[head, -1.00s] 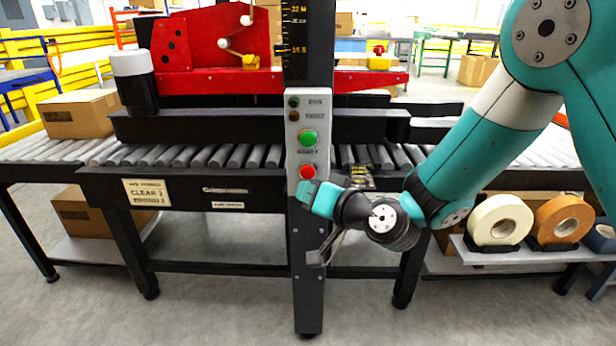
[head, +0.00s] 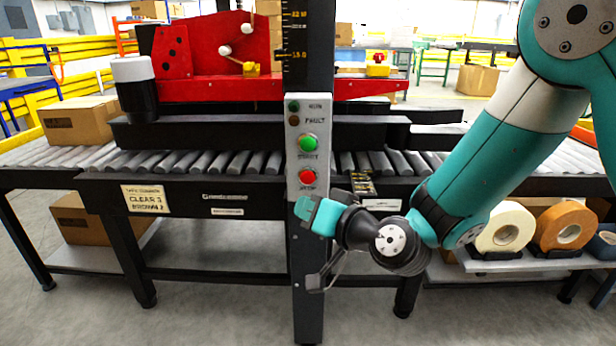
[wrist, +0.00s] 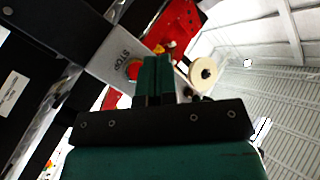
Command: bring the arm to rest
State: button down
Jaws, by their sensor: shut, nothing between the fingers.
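My arm (head: 480,170) reaches down from the upper right in the head view, bent at the elbow. Its teal end part (head: 320,214) is in front of the dark column, just below the red stop button (head: 307,177). In the wrist view my gripper (wrist: 154,62) shows two teal fingers side by side, shut with nothing between them. The stop button (wrist: 135,70) shows beyond the fingers, to their left. Whether the fingers touch anything is not clear.
The control panel (head: 309,128) with its green button (head: 308,143) stands above my wrist. The roller conveyor (head: 230,161) runs behind it. Tape rolls (head: 505,228) stand on a low shelf at right, close to my forearm. Cartons (head: 80,120) lie at left.

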jog(key=s+d+r+n+g+h, duration=0.3)
jog(key=s+d+g, duration=0.4)
jog(key=s, duration=0.6)
jog(key=s+d+r+n+g+h, duration=0.25)
jog(key=s+d+g+h, duration=0.2)
jog(key=s+d, duration=0.55)
notch_tip(320, 180, up, 33)
jog(key=s+a+p, duration=0.2)
jog(key=p, duration=3.1)
jog(key=shift+a+f+p, duration=0.15)
jog(key=shift+f+p, duration=0.05)
jog(key=shift+p, duration=0.1)
jog(key=shift+g+y, duration=0.25)
